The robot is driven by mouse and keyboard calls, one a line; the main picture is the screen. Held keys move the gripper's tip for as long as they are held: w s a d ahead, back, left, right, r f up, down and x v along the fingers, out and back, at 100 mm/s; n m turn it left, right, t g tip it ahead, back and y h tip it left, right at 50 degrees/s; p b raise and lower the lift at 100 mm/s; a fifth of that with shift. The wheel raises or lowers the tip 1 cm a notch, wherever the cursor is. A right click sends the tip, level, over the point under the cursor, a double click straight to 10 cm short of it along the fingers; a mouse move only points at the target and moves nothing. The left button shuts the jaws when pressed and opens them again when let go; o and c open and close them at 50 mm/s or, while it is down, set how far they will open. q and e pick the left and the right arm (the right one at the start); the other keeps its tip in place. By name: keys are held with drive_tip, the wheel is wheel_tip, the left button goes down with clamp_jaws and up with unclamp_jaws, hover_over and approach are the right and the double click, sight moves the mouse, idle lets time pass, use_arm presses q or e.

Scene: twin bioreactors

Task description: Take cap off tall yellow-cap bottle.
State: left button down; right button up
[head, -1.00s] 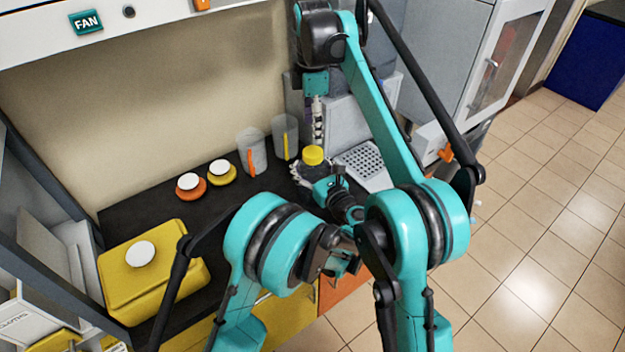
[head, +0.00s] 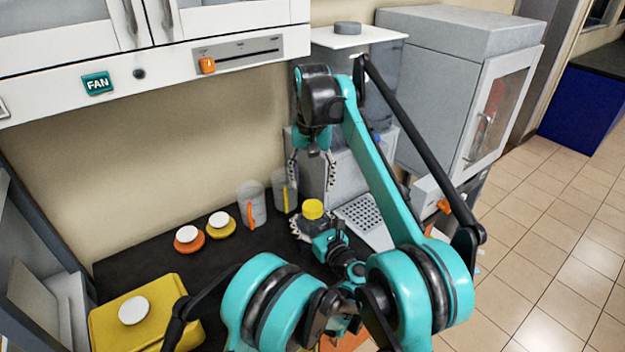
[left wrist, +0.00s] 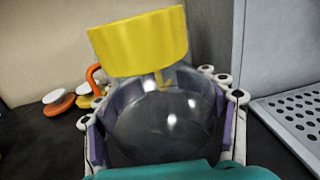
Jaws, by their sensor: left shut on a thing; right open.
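The yellow cap (head: 313,209) sits on top of a clear, rounded bottle; it also shows in the left wrist view (left wrist: 138,42). The bottle's clear body (left wrist: 160,120) is between the fingers of my left gripper (left wrist: 160,88), which is shut on it below the cap. In the head view my left gripper (head: 303,229) and the cap are low over the dark counter, and the bottle body is mostly hidden. My right gripper (head: 313,186) is open and empty, pointing down above the cap, with its fingers spread and apart from it.
Two clear containers, one with an orange strip (head: 251,205) and one with a yellow strip (head: 285,190), stand behind. Orange (head: 188,244) and yellow (head: 221,228) white-topped lids lie left. A yellow box (head: 165,300) is front left. A grey machine with a perforated tray (head: 362,213) stands right.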

sight(313, 205)
drive_tip(key=m, duration=0.7)
drive_tip(key=shift+m, duration=0.3)
drive_tip(key=m, duration=1.4)
drive_tip(key=shift+f+m, duration=0.3)
drive_tip(key=shift+f, duration=0.25)
wheel_tip(313, 205, down, 7)
drive_tip(key=shift+r, duration=0.1)
drive_tip(key=shift+c, duration=0.4)
